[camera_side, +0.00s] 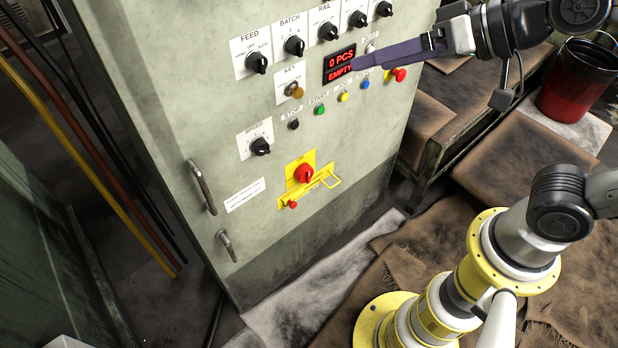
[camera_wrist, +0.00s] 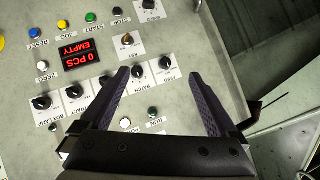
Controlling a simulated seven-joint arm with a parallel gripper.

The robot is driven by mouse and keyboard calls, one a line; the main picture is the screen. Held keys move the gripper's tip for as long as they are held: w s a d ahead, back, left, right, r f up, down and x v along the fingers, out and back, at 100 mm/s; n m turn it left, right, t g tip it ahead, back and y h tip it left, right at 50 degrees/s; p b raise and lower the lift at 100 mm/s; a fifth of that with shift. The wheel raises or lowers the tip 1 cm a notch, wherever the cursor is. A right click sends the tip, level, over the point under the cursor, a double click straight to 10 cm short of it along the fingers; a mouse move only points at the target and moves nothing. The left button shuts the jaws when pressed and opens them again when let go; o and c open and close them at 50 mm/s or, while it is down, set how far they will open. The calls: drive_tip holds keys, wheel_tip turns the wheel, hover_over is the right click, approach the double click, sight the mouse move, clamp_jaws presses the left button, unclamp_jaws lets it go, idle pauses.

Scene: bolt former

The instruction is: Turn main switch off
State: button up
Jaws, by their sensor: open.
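The main switch (camera_side: 304,173) is a red rotary knob on a yellow plate, low on the front of the grey-green cabinet (camera_side: 240,100). A yellow hasp bar (camera_side: 312,188) with a small red piece sits just below it. My gripper (camera_side: 356,62) is in front of the upper panel, by the red display, above and to the right of the main switch. In the wrist view my gripper (camera_wrist: 158,74) has its two dark fingers wide apart with nothing between them. The main switch does not show in the wrist view.
The display (camera_side: 340,65) reads "0 PCS EMPTY". Black selector knobs (camera_side: 294,46), a key switch (camera_side: 295,89), coloured buttons (camera_side: 320,110) and a red emergency stop (camera_side: 398,75) surround it. A door handle (camera_side: 203,187) juts out at left. A red bin (camera_side: 577,80) stands at right.

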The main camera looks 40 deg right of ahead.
sight(309, 178)
drive_tip(key=w+a+m+t, duration=0.3)
drive_tip(key=w+m+t, duration=0.1)
drive_tip(key=w, duration=0.1)
drive_tip(key=d+f+m+t+h, duration=0.2)
drive_tip(key=f+m+h, duration=0.1)
drive_tip(key=f, duration=2)
drive_tip(key=d+f+m+t+h, duration=0.2)
drive_tip(key=f+h, duration=0.1)
drive_tip(key=f, duration=2)
drive_tip(key=w, duration=0.9)
drive_tip(key=w+d, duration=0.1)
drive_tip(key=w, duration=0.3)
drive_tip(key=shift+w+r, duration=0.2)
drive_tip(key=shift+w, duration=0.1)
drive_tip(key=c, duration=1.4)
